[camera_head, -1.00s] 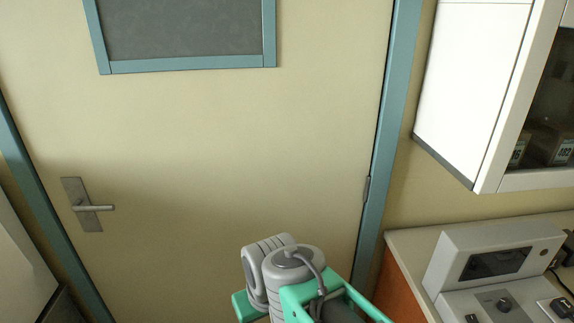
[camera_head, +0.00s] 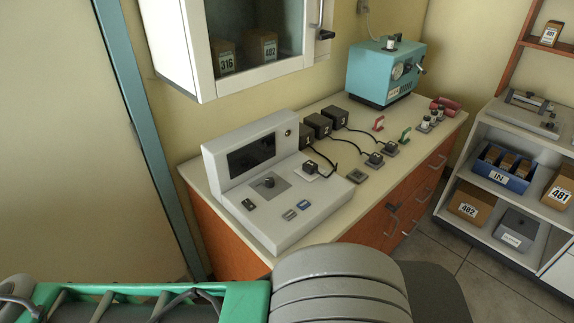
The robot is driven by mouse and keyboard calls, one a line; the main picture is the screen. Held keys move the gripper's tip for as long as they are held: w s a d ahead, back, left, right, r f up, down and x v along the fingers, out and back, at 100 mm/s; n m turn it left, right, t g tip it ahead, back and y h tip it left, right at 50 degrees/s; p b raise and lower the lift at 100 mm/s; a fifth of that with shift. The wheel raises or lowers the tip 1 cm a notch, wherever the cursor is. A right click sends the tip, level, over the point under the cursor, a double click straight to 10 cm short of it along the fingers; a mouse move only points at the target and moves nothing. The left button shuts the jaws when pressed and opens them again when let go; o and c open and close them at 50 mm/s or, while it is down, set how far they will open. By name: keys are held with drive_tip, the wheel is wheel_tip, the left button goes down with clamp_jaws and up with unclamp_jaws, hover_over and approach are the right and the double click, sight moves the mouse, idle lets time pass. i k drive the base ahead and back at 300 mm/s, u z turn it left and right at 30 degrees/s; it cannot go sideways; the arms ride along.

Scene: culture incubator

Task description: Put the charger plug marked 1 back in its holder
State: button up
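Three black charger boxes (camera_head: 318,125) stand in a row behind the grey device on the counter, each with a black cord. The nearest cord runs to a black plug (camera_head: 311,167) seated on a pale square plate on the grey device; its mark is too small to read surely. Two other black plugs, one in the middle (camera_head: 375,159) and one farther back (camera_head: 390,147), sit on small square holders on the counter. A nearer square holder (camera_head: 356,176) is empty. My gripper is out of view; only my green and grey arm shows along the bottom.
The grey device (camera_head: 270,185) with a dark screen fills the counter's near end. A teal machine (camera_head: 385,72) stands at the back. A white wall cabinet (camera_head: 235,45) overhangs the counter's left part. Shelves stand right.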

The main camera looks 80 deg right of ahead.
sight(310, 167)
drive_tip(key=u, duration=0.95)
drive_tip(key=i, duration=0.65)
drive_tip(key=z, duration=4.45)
drive_tip(key=i, duration=0.45)
drive_tip(key=z, duration=0.15)
